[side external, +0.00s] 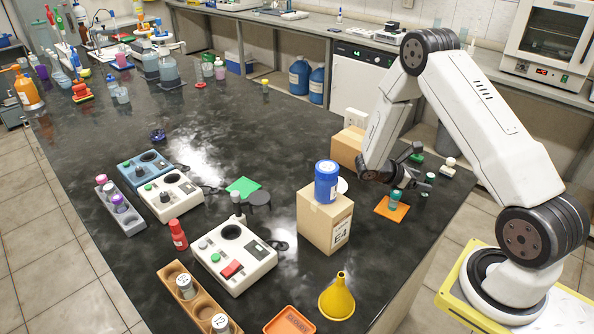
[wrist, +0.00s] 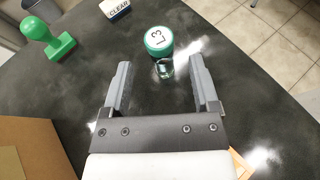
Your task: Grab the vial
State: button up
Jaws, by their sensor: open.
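A small clear glass vial (wrist: 165,70) with a green cap marked L3 stands on the dark bench in the wrist view. My gripper (wrist: 161,74) is open and empty, with a finger on either side of the vial's near part and a gap on both sides. In the side view my gripper (side external: 416,181) is low over the bench at the right, and its dark fingers partly hide that spot. A teal-capped small container (side external: 396,198) stands on an orange mat (side external: 383,210) beside my gripper there.
A cardboard box (wrist: 28,148) is close at the left in the wrist view. Another box (side external: 324,222) bears a blue jar (side external: 327,182). The bench edge is near.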

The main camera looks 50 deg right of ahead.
aim_at(430, 194)
jog(key=shift+s+d+f, duration=0.1)
jog(key=shift+d, duration=0.05)
jog(key=shift+x, duration=2.6)
grip_shut()
